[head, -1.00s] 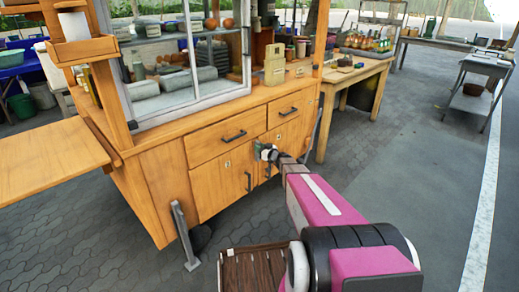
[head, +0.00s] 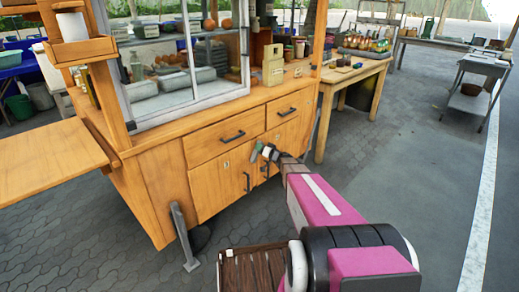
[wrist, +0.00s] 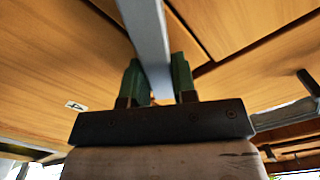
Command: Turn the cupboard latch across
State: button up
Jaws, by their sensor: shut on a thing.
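The cupboard latch is a grey bar (wrist: 148,40) in the wrist view. It runs from the top edge down between my two green fingertips, in front of the wooden cupboard front. My gripper (wrist: 158,82) is shut on this bar, with a finger on each side. In the head view my gripper (head: 266,151) is at the cupboard (head: 158,185), by the doors below the drawers. A small grey-green bar (head: 256,151) shows there, leaning, at the gripper's tip. The latch's pivot and its far end cannot be made out.
Dark handles sit close by on the left door (head: 247,181) and the drawer (head: 232,137). A grey prop leg (head: 184,236) stands at the cupboard's front. A wooden table (head: 343,82) stands to the right. The paved floor right of my arm is clear.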

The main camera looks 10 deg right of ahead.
jog(key=m, duration=0.4)
jog(key=d+f+m, duration=0.1)
jog(key=shift+w+m, duration=0.4)
jog(key=m, duration=0.2)
jog(key=f+m, duration=0.1)
jog(key=m, duration=0.2)
jog(key=shift+w+d+f+m, duration=0.1)
jog(key=shift+d+f+m, duration=0.05)
jog(key=shift+f+m, duration=0.2)
jog(key=o, duration=0.9)
jog(key=v, duration=1)
jog(key=shift+s+d, duration=0.2)
jog(key=shift+s, duration=0.15)
